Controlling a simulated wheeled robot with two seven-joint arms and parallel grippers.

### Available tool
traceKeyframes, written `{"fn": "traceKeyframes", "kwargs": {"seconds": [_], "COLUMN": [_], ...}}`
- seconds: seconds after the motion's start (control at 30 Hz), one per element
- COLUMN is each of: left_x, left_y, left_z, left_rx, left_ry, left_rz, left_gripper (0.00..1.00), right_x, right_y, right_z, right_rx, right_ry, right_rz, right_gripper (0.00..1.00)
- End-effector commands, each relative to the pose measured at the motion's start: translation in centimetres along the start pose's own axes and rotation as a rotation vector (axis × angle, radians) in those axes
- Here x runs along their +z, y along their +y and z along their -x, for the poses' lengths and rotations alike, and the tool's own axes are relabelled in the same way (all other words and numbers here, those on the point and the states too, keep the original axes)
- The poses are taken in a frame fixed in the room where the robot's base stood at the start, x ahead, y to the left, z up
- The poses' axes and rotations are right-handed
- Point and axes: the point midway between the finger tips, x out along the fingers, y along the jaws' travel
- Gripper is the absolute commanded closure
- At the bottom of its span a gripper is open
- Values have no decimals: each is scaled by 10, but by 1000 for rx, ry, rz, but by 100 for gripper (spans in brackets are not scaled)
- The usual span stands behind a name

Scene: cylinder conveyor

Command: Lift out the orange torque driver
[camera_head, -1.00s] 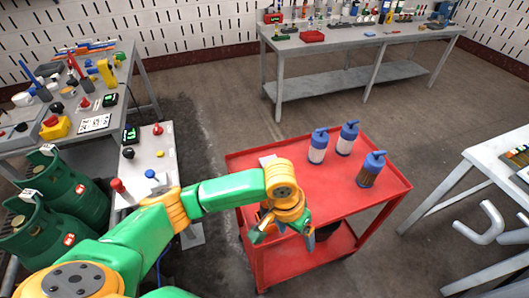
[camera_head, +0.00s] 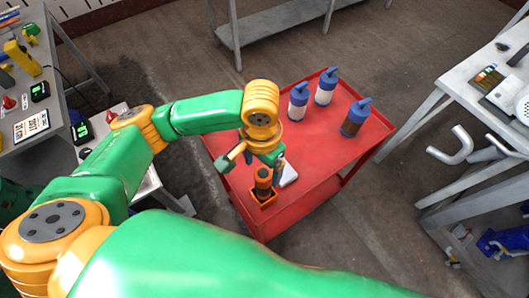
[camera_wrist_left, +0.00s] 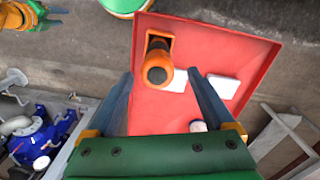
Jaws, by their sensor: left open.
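The orange torque driver (camera_head: 263,180) stands upright, dark end up, in a small orange-rimmed holder (camera_head: 262,198) at the near left corner of the red cart (camera_head: 325,168). In the left wrist view the driver (camera_wrist_left: 157,66) points toward the camera, between and beyond the fingertips. My left gripper (camera_head: 251,160) is open and empty above the driver, its fingers spread to either side. In the left wrist view its two fingers (camera_wrist_left: 160,78) are apart. A green and orange part, seemingly my right gripper (camera_wrist_left: 28,15), is cut off at the top left there; its jaws are unclear.
A white box (camera_head: 288,174) lies beside the holder. Blue-capped bottles (camera_head: 298,101), (camera_head: 325,87), (camera_head: 355,118) stand along the cart's far side. Workbenches flank the cart; the cart's middle right is bare.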

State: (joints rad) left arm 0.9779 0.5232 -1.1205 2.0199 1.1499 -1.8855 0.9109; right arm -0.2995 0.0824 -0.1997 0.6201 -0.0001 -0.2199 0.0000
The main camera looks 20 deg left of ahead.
Motion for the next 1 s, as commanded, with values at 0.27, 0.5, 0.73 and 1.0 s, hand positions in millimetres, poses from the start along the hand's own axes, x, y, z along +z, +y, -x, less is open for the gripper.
{"fn": "traceKeyframes", "kwargs": {"seconds": [0.27,0.5,0.73,1.0], "left_x": [1,0,0,0], "left_y": [0,0,0,0], "left_z": [-43,-70,-71,-71], "left_rx": [-1,-1,0,0], "left_ry": [-5,0,1,1], "left_rz": [3,1,-1,0], "left_gripper": [13,13,13,86], "right_x": [-1,0,0,0], "right_y": [0,-2,-3,-3], "right_z": [-1,-1,-1,-1], "right_rx": [0,-4,-5,-5], "right_ry": [1,-1,0,0], "right_rz": [0,-1,-2,-1], "right_gripper": [50,50,50,50]}}
